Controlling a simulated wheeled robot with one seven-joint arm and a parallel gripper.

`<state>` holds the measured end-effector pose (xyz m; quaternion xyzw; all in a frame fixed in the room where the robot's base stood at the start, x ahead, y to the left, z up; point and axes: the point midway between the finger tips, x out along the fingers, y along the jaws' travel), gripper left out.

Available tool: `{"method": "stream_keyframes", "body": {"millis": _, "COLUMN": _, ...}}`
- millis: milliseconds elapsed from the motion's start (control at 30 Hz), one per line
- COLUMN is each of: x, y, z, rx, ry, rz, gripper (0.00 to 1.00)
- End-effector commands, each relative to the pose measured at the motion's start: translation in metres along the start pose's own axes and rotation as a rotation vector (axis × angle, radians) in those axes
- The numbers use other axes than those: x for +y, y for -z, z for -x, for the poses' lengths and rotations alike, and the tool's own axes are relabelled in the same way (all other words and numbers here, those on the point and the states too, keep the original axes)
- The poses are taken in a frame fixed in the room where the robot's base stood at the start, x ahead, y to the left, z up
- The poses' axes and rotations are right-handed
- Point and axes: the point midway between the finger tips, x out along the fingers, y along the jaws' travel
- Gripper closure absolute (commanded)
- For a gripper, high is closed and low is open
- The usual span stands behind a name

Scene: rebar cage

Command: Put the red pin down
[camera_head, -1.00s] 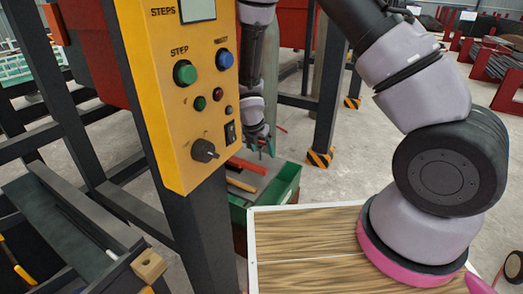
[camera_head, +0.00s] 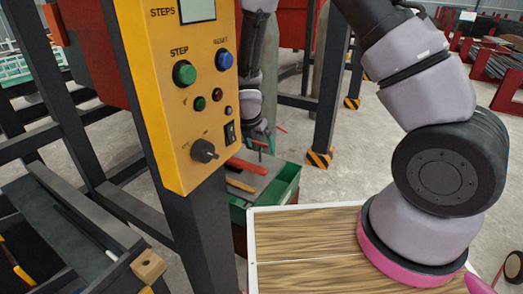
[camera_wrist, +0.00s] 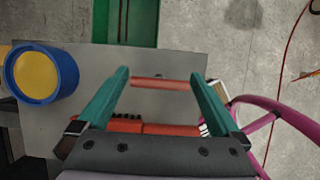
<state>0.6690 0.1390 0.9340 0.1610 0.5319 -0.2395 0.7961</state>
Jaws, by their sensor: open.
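The red pin (camera_wrist: 160,83) is a short red rod lying crosswise between my fingertips in the wrist view, over a grey plate (camera_wrist: 95,105). Whether it touches the plate or the fingers is hard to tell. My gripper (camera_wrist: 160,78) has two teal fingers spread apart, one near each end of the pin. The pin cannot be clearly told apart there.
A red tool with bristles (camera_wrist: 155,128) lies nearer my palm. A blue and yellow cylinder (camera_wrist: 40,76) stands left of my gripper. A magenta tube (camera_wrist: 280,110) curves at the right. In the head view, the yellow control panel (camera_head: 172,130) stands left of a wood-topped surface (camera_head: 305,245).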

Motion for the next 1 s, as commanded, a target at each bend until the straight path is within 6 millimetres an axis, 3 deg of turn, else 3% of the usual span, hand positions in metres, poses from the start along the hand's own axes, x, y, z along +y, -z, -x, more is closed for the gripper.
{"method": "stream_keyframes", "body": {"millis": 100, "x": 0.001, "y": -0.001, "z": 0.029, "rx": -0.001, "ry": -0.004, "rz": -0.004, "gripper": 0.0}}
{"method": "stream_keyframes", "body": {"millis": 300, "x": 0.0, "y": -0.001, "z": 0.067, "rx": 0.0, "ry": -0.002, "rz": -0.002, "gripper": 0.0}}
{"method": "stream_keyframes", "body": {"millis": 500, "x": 0.0, "y": -0.001, "z": 0.086, "rx": 0.0, "ry": 0.0, "rz": -0.001, "gripper": 0.0}}
{"method": "stream_keyframes", "body": {"millis": 700, "x": -0.002, "y": -0.004, "z": 0.091, "rx": 0.0, "ry": 0.001, "rz": -0.023, "gripper": 0.0}}
{"method": "stream_keyframes", "body": {"millis": 867, "x": -0.019, "y": -0.034, "z": 0.118, "rx": 0.0, "ry": -0.006, "rz": -0.242, "gripper": 0.0}}
{"method": "stream_keyframes", "body": {"millis": 1000, "x": -0.063, "y": -0.083, "z": 0.169, "rx": 0.018, "ry": -0.02, "rz": -0.697, "gripper": 0.0}}
